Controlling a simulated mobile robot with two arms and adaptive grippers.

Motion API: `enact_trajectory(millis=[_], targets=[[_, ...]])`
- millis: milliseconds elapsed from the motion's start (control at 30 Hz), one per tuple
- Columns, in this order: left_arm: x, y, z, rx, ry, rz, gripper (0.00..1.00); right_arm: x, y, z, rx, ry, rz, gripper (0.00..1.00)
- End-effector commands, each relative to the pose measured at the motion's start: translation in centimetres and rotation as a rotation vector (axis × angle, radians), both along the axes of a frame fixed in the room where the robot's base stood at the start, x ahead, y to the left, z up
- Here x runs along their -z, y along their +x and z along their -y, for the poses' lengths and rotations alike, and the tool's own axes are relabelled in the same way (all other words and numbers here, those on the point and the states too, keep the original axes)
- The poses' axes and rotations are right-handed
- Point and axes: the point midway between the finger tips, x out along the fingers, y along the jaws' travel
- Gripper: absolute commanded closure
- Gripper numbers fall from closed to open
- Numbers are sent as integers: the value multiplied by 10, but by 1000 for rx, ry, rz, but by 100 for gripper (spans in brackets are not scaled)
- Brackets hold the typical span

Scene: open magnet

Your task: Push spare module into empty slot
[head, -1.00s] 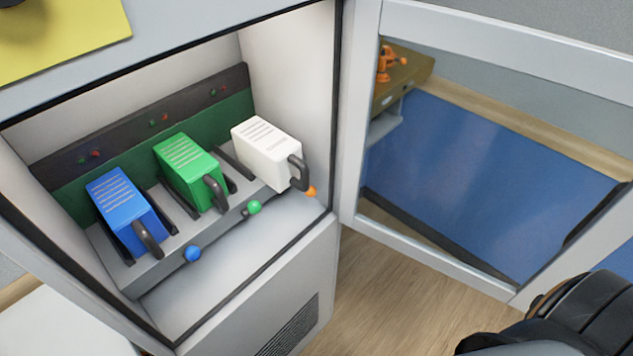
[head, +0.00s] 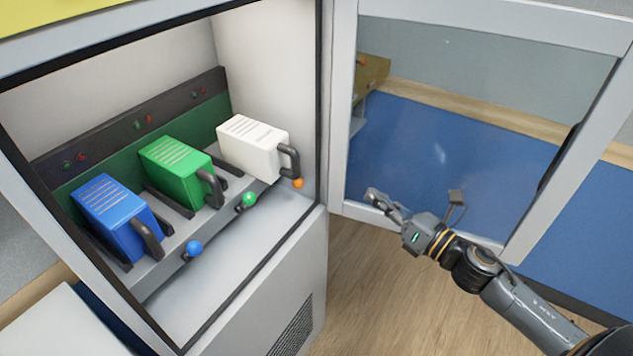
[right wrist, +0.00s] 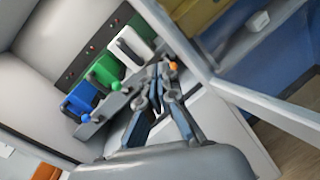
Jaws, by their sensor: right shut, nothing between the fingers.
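A white module (head: 250,145), a green module (head: 175,170) and a blue module (head: 113,215) stand side by side on the grey rack (head: 205,222) inside the open cabinet. Each has a dark handle facing out. I cannot tell which is fully seated, and no empty slot shows clearly. They also show in the right wrist view, the white one (right wrist: 130,45) nearest the fingers. My right gripper (head: 412,205) is outside the cabinet, right of the white module, before the open door. It is shut, empty and apart from the modules. My left gripper is not in view.
A blue knob (head: 194,247), a green knob (head: 249,199) and an orange knob (head: 298,183) sit along the rack's front. The framed glass door (head: 345,120) stands open to the right. Wooden floor (head: 375,300) is clear below. A yellow sheet (head: 50,15) lies on top.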

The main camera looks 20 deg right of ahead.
Motion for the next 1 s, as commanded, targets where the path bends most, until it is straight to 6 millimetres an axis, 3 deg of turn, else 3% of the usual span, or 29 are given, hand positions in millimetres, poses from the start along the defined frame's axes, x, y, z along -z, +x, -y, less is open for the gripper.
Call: enact_trajectory(millis=[133, 367, 1000], targets=[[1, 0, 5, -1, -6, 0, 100, -12, -8, -16, -170, -288, 137, 100], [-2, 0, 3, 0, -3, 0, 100, -15, -9, -27, -243, -402, 198, 100], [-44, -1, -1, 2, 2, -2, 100, -19, 67, -85, -238, -393, 196, 100]])
